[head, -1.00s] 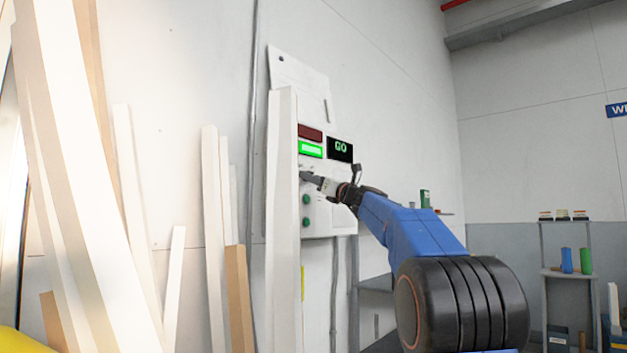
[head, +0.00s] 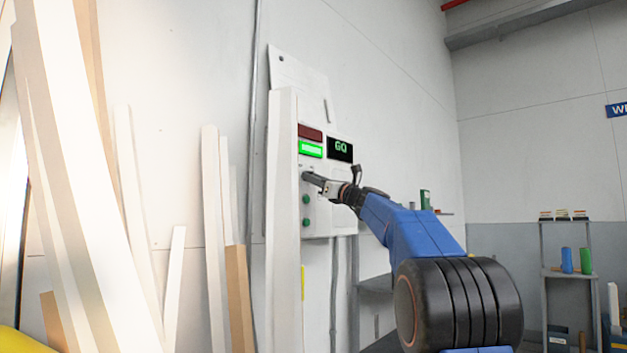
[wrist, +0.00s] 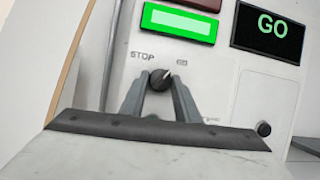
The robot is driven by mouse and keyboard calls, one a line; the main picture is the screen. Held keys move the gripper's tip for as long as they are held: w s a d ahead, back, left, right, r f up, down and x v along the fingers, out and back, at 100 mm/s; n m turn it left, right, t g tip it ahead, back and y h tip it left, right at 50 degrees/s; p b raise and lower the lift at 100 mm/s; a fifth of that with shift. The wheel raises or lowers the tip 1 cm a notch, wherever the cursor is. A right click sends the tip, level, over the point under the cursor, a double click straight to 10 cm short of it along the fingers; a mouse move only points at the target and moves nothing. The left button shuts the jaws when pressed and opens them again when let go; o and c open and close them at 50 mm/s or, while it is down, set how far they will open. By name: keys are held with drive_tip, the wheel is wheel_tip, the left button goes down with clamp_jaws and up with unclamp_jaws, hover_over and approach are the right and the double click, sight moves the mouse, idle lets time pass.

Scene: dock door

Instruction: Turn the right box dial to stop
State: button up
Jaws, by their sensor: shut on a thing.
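A pale control box (head: 330,215) hangs on the wall, with a lit green lamp (head: 310,149), a dark red unlit lamp (head: 310,132) and a black display reading GO (head: 340,148). In the wrist view a dark round dial (wrist: 160,79) sits under the green lamp. Its light pointer mark leans up and right, toward the GO label; the STOP label (wrist: 143,56) is up and left of it. My gripper (wrist: 160,92) is shut on this dial, one finger on each side. In the head view my gripper (head: 306,176) reaches the box and hides the dial.
A second small dark knob (wrist: 264,129) is at the lower right on the panel. Green buttons (head: 306,199) sit below my gripper. A white plank (head: 282,220) leans close at the box's left, with several more boards further left. A shelf (head: 567,274) stands far right.

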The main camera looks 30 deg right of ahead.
drive_tip(key=shift+w+d+r+n+g+y, duration=0.15)
drive_tip(key=shift+n+g+y, duration=0.95)
drive_tip(key=shift+n, duration=2.15)
drive_tip(key=shift+s+d+n+g+y, duration=0.15)
drive_tip(key=shift+n+g+y, duration=0.95)
drive_tip(key=shift+n, duration=2.2)
drive_tip(key=shift+w+d+r+n+g+y, duration=0.2)
drive_tip(key=shift+n+g+y, duration=0.9)
drive_tip(key=shift+n, duration=2.15)
drive_tip(key=shift+f, duration=0.1)
drive_tip(key=o, duration=1)
drive_tip(key=shift+o, duration=0.2)
drive_tip(key=v, duration=1.7)
drive_tip(key=shift+s+d, duration=0.15)
drive_tip(key=shift+s, duration=0.05)
